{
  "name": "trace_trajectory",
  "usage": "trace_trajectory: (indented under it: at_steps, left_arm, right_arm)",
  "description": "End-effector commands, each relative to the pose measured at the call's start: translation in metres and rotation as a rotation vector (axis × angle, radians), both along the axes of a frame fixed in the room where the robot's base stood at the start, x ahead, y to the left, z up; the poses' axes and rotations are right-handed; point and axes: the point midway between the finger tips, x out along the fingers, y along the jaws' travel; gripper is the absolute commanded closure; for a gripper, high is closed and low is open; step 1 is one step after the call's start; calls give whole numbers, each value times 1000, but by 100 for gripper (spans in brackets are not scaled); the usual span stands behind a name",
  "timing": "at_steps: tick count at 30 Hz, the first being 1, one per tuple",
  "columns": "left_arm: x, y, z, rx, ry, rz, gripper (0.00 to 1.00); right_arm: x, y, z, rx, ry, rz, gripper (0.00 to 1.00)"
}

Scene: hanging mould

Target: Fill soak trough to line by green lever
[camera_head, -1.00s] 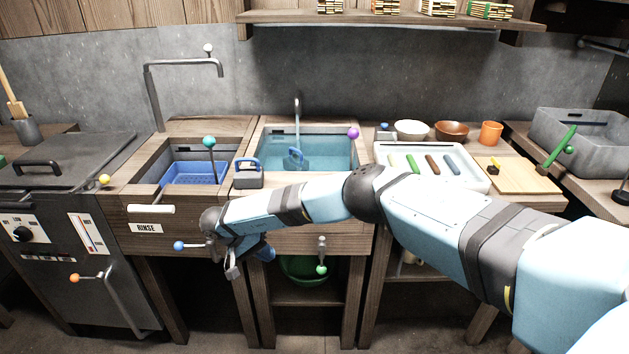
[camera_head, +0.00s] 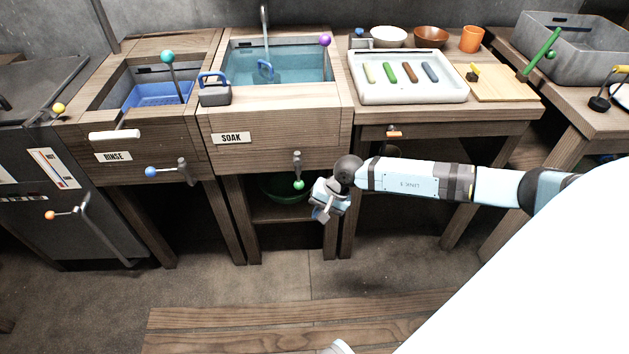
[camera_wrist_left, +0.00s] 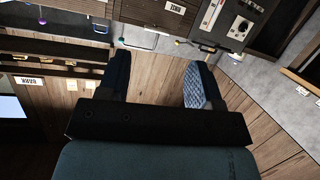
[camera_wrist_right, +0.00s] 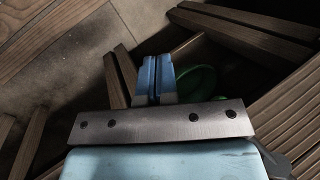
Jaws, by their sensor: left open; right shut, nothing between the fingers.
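The soak trough (camera_head: 342,97) is a wooden basin labelled SOAK with blue-green water (camera_head: 295,64) inside. I cannot make out a fill line. The green lever (camera_head: 298,184) hangs below its front, a grey handle with a green ball at its lower end. My right gripper (camera_head: 322,214) is just right of and slightly below that ball; I cannot tell whether they touch. Its blue fingers (camera_wrist_right: 155,78) are shut and empty in the right wrist view. My left gripper (camera_wrist_left: 157,75) is open and empty in the left wrist view, and does not show in the head view.
A green bowl (camera_head: 284,189) sits under the trough. The rinse trough (camera_head: 75,110) with a blue-ball lever (camera_head: 152,172) stands left. A purple-ball lever (camera_head: 326,41) is at the soak trough's back right. A white tray (camera_head: 358,92) stands right. The floor in front is partly clear.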

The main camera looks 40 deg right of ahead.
Motion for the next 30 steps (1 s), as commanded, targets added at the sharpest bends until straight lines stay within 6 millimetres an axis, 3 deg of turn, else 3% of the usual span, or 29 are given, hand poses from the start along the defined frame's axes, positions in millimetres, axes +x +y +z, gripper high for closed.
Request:
trace_trajectory:
  at_steps: [3,6,12,18,30]
  left_arm:
    - [1,-1,3,-9,-13,-1,41]
    - [2,-2,8,-17,-29,-2,41]
    - [6,-5,17,-31,-59,-6,41]
    - [8,-6,18,-33,-63,-8,41]
    - [3,-6,10,-32,-48,-9,41]
  right_arm:
    - [-8,-33,30,22,-126,-46,100]
    - [-10,-51,59,32,-228,-67,100]
    - [-12,-70,101,38,-363,-75,100]
    - [-13,-73,114,39,-402,-75,100]
    - [-9,-70,109,41,-403,-77,100]
